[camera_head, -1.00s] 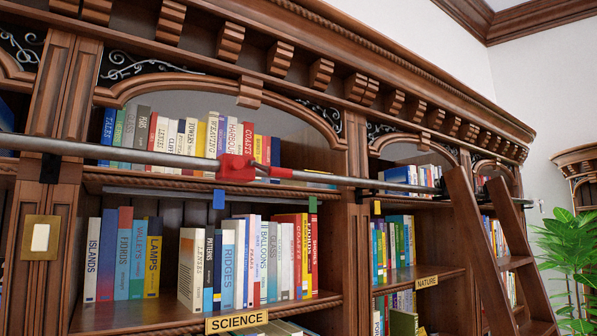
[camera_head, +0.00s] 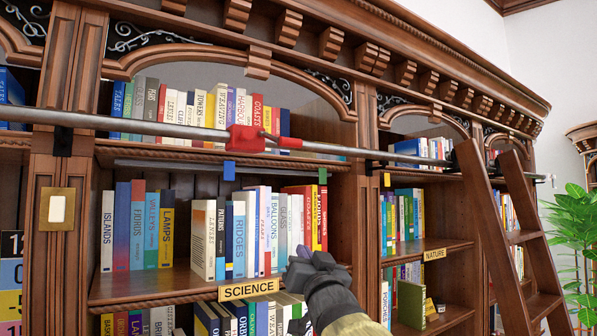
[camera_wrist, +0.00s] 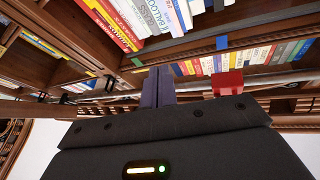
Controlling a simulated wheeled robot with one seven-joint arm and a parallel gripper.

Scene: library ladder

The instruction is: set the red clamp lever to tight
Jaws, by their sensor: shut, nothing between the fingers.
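The red clamp (camera_head: 245,139) sits on the grey metal rail (camera_head: 180,128) that runs across the bookcase. Its short lever (camera_head: 288,142) with a red tip points right, lying close along the rail. My gripper (camera_head: 300,258) is shut and empty. It is below and to the right of the clamp, apart from it, in front of the shelf with the SCIENCE label. In the wrist view the closed fingers (camera_wrist: 158,88) point up toward the shelves, and the red clamp (camera_wrist: 227,83) shows to their right, partly hidden by the dark gripper body.
A blue tag (camera_head: 229,171) and a green tag (camera_head: 322,176) are on the shelf edge below the rail. A wooden ladder (camera_head: 510,230) leans at the right. A light switch (camera_head: 57,209) is on the left post. Books fill the shelves.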

